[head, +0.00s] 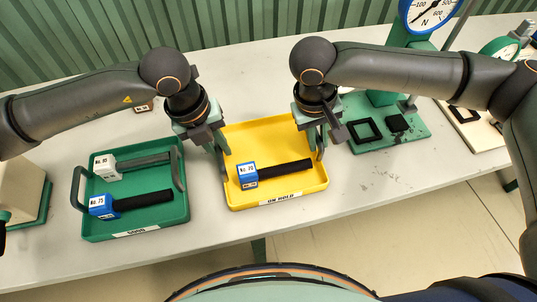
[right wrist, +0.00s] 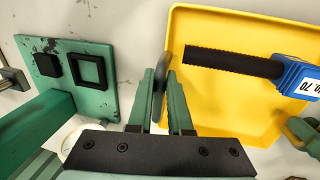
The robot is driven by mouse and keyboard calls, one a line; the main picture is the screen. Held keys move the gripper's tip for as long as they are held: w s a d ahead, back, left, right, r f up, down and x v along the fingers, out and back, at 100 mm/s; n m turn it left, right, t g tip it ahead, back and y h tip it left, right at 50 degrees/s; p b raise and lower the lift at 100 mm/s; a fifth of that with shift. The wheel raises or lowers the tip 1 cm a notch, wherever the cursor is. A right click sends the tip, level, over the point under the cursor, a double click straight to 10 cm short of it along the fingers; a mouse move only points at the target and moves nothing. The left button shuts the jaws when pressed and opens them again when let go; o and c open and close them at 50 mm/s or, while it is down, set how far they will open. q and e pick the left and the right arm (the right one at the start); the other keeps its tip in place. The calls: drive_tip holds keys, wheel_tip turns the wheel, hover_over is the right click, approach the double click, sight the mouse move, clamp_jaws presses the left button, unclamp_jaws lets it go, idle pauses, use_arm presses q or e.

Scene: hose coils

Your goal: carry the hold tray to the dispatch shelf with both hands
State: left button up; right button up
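The hold tray (head: 231,134) is yellow, with an "ON HOLD" label on its front wall, and sits on the pale table. It also shows in the right wrist view (right wrist: 220,110). A blue block with a black bar (head: 285,169), marked No. 70, lies in it. My left gripper (head: 219,158) is down at the tray's left handle; whether its fingers are closed is hidden. My right gripper (head: 319,150) is at the right handle. In the right wrist view the dark handle (right wrist: 160,80) stands between its fingers and fills the gap near their tips. The dispatch shelf is not recognisable here.
A green tray (head: 138,228) with two labelled pieces stands close on the left of the hold tray. A green-based stand (head: 385,143) with a dial gauge (head: 427,12) is close on the right. The table's front edge is just ahead of the tray.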

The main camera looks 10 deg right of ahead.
use_arm(q)
clamp_jaws()
use_arm(e)
clamp_jaws()
use_arm(q)
drive_tip(key=shift+w+r, duration=0.1)
drive_tip(key=shift+r, duration=0.1)
use_arm(e)
drive_tip(key=shift+w+r, duration=0.1)
drive_tip(key=shift+r, duration=0.1)
idle(0.4)
